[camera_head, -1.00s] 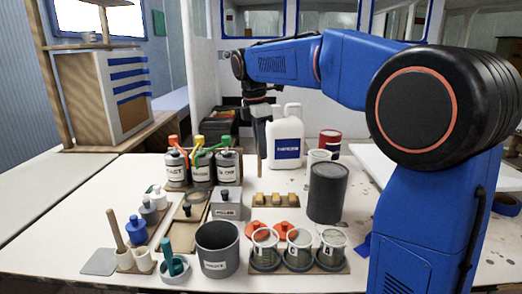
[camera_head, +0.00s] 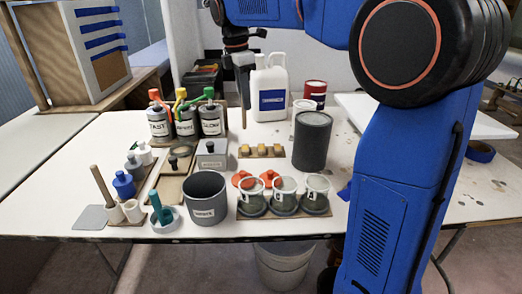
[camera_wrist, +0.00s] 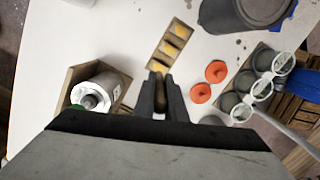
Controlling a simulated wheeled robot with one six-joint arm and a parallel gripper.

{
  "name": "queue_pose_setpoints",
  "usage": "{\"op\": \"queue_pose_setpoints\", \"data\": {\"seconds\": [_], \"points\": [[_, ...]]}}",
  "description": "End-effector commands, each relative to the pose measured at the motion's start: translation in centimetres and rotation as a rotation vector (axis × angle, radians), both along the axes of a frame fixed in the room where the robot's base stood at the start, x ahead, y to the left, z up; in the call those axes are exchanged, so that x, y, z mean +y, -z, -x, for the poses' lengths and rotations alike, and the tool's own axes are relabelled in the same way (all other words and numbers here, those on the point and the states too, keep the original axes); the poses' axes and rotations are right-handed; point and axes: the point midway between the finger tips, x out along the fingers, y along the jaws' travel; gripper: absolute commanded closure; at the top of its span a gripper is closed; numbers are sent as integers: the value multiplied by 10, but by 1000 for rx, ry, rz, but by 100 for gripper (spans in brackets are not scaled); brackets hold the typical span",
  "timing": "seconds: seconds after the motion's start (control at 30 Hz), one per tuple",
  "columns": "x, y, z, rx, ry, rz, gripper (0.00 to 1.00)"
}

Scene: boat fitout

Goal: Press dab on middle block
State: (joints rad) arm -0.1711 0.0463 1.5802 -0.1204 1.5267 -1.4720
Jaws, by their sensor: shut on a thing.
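Three yellow-topped blocks sit in a row on a brown board, and the middle block (camera_head: 261,150) also shows in the wrist view (camera_wrist: 170,47). My gripper (camera_head: 241,72) is shut on a thin brown wooden stick (camera_head: 245,97), which points down. In the head view the stick's lower end hangs clear above the board, over its left side. In the wrist view the stick (camera_wrist: 160,88) shows between the jaws, close in the picture to the nearest block. Its tip is hard to make out there.
A dark grey can (camera_head: 312,141) stands right of the blocks and a grey box (camera_head: 211,155) left. Orange lids (camera_head: 243,178) and labelled cups (camera_head: 284,190) are in front. A white jug (camera_head: 270,90) stands behind. Labelled bottles (camera_head: 185,124) stand at the back left.

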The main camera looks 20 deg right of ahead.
Motion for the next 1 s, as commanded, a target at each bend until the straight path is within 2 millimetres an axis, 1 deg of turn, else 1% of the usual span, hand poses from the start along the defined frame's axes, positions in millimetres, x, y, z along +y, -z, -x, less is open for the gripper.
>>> {"op": "queue_pose_setpoints", "data": {"seconds": [0.17, 0.27, 0.37, 0.5, 0.6, 0.77, 1.0], "points": [[-1, 0, 0, 0, 0, 0, 100], [-6, 0, 2, 0, 1, 0, 100], [-19, 0, 5, 1, 3, 0, 100], [-41, -1, 13, 0, 4, 0, 100], [-52, 2, 17, 0, 2, 0, 100], [-53, 10, 17, 1, 0, 0, 100], [-52, 33, 17, 2, -1, 0, 100]]}}
